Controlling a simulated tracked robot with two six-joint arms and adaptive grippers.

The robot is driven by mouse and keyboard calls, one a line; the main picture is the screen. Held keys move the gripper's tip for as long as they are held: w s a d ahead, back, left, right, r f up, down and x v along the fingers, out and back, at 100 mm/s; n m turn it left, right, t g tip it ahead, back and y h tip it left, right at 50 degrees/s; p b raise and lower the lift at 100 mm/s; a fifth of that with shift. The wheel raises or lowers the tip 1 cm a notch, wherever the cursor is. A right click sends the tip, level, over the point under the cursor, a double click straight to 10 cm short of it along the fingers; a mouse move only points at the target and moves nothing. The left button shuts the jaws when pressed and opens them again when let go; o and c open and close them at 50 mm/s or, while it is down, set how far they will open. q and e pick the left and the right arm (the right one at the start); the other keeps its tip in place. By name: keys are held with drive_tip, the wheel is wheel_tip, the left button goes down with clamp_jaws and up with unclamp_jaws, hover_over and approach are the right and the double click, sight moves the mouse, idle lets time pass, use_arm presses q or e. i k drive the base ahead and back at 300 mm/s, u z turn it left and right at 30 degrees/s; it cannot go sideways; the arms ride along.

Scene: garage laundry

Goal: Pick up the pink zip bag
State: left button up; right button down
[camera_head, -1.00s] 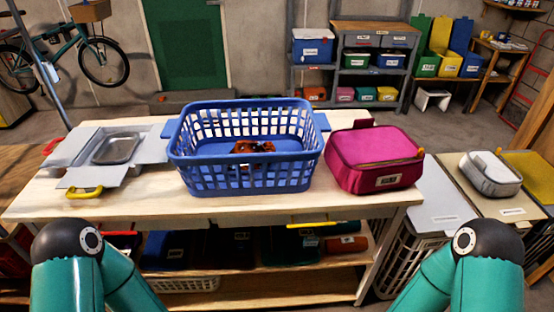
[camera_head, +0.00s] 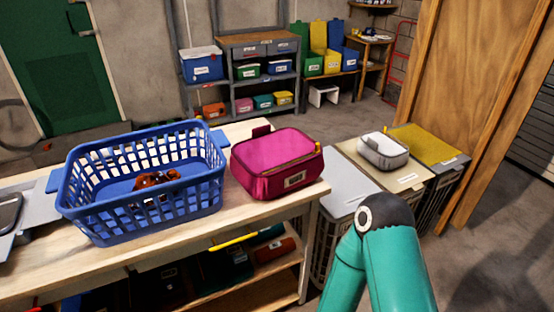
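The pink zip bag (camera_head: 272,164) sits upright and closed on the right end of the wooden table. It has a label on its front and a yellow zip pull at its right. A part of my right arm shows at the lower right, in front of the table's right end and apart from the bag. Neither gripper is in the picture.
A blue laundry basket (camera_head: 142,180) with a reddish-brown item inside stands left of the bag. Lidded hampers (camera_head: 345,192) stand right of the table, one with a grey-white pouch (camera_head: 383,151) on top. A wooden door (camera_head: 474,110) is at the right. Open floor lies at lower right.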

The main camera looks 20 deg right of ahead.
sight(268, 164)
drive_tip(key=z, duration=1.45)
drive_tip(key=i, duration=0.1)
drive_tip(key=u, duration=3.1)
drive_tip(key=k, duration=1.3)
drive_tip(key=z, duration=1.15)
drive_tip(key=i, duration=1)
drive_tip(key=u, duration=0.1)
